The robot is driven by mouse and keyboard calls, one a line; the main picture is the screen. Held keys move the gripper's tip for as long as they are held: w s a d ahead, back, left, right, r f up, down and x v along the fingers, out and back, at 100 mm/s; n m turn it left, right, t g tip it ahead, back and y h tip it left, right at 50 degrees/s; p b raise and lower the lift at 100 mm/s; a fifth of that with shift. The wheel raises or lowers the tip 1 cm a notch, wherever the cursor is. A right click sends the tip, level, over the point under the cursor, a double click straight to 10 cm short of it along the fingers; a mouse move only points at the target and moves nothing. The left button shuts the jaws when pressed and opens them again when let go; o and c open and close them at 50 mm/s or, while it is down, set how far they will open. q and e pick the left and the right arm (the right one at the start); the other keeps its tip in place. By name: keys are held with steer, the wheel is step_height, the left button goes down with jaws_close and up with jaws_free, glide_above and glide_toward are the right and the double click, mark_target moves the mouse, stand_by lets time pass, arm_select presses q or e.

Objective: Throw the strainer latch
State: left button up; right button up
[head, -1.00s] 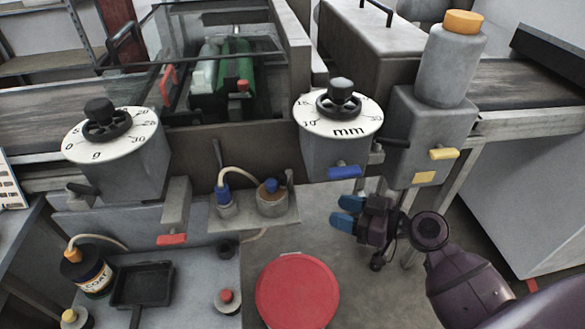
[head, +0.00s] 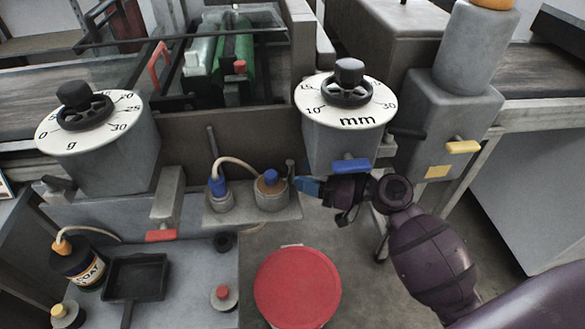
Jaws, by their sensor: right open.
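A squat grey pot with an orange-brown top and blue cap (head: 271,190), which looks like the strainer, stands on a grey ledge (head: 225,216) below the machine front. A pale hose joins it to a blue-collared fitting (head: 218,190) on its left. A small dark upright lever (head: 290,169) at the pot's right side may be the latch; I cannot tell for certain. My right gripper (head: 308,187) reaches in from the right with its blue fingertips just right of the pot and below the lever. It is open; contact cannot be made out. My left gripper is not in view.
A dial marked mm (head: 348,105) with a blue lever (head: 351,166) sits just above my right gripper. A g dial (head: 90,125) with a red lever (head: 161,236) is at left. A red round lid (head: 297,287) is below. A yellow lever (head: 463,147) is at right.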

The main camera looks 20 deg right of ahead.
mark_target(288, 170)
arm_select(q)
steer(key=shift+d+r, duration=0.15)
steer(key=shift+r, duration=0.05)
arm_select(e)
steer(key=shift+x, duration=1.9)
jaws_close()
steer(key=shift+d+f+n+g+y+b, duration=0.3)
steer(key=shift+n+g+y+b, duration=0.25)
steer(key=shift+b, duration=0.35)
steer(key=shift+r+g, duration=0.15)
steer(key=shift+g, duration=0.1)
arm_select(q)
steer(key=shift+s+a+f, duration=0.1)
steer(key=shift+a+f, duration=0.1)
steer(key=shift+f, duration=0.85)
arm_select(e)
steer(key=shift+r, duration=0.15)
jaws_free()
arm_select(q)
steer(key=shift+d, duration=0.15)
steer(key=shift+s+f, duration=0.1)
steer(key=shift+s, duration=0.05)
